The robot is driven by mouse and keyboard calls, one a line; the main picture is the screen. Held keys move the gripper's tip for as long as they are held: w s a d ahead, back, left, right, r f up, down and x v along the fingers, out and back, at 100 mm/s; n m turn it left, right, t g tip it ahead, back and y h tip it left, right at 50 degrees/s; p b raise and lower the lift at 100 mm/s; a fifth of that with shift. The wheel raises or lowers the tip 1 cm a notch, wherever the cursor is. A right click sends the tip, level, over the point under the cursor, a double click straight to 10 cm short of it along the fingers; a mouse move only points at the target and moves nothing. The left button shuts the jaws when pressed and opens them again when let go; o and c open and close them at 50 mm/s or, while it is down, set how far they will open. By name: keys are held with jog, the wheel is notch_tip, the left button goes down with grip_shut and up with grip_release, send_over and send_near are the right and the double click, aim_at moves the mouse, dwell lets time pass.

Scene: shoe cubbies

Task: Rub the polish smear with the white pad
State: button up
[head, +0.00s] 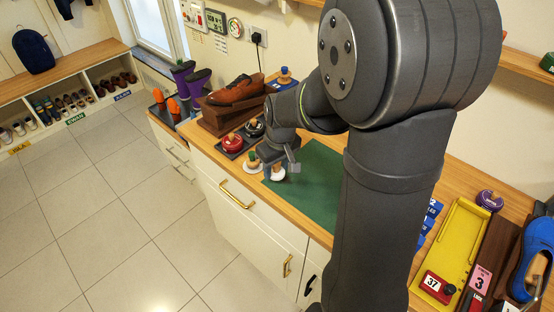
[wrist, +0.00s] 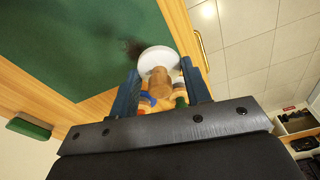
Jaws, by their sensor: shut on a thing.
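My gripper (head: 283,166) is shut on the wooden knob (wrist: 160,82) of the white pad (head: 278,177). In the wrist view the pad (wrist: 157,57) is a round white disc beyond my fingertips (wrist: 162,88), near the edge of the green mat (wrist: 85,45). The dark polish smear (wrist: 132,47) lies on the mat just left of the pad, close to its rim. I cannot tell whether the pad touches the mat. The smear cannot be made out in the head view.
A second pale pad with a green-topped knob (head: 252,161) stands just left of my gripper. A red tin (head: 231,143) and a dark tin (head: 254,127) sit behind, before a brown shoe (head: 236,91). A yellow tray (head: 452,250) lies at the right.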

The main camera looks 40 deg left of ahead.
aim_at(276, 185)
jog(key=shift+f, duration=1.6)
jog(key=shift+w+f, duration=0.6)
jog(key=shift+f, duration=0.15)
jog(key=shift+c, duration=0.5)
jog(key=shift+w+f, duration=0.15)
jog(key=shift+w, duration=2.5)
jog(key=shift+s, duration=3.3)
jog(key=shift+w, duration=3.3)
jog(key=shift+s, duration=3.2)
jog(key=shift+r, duration=4.05)
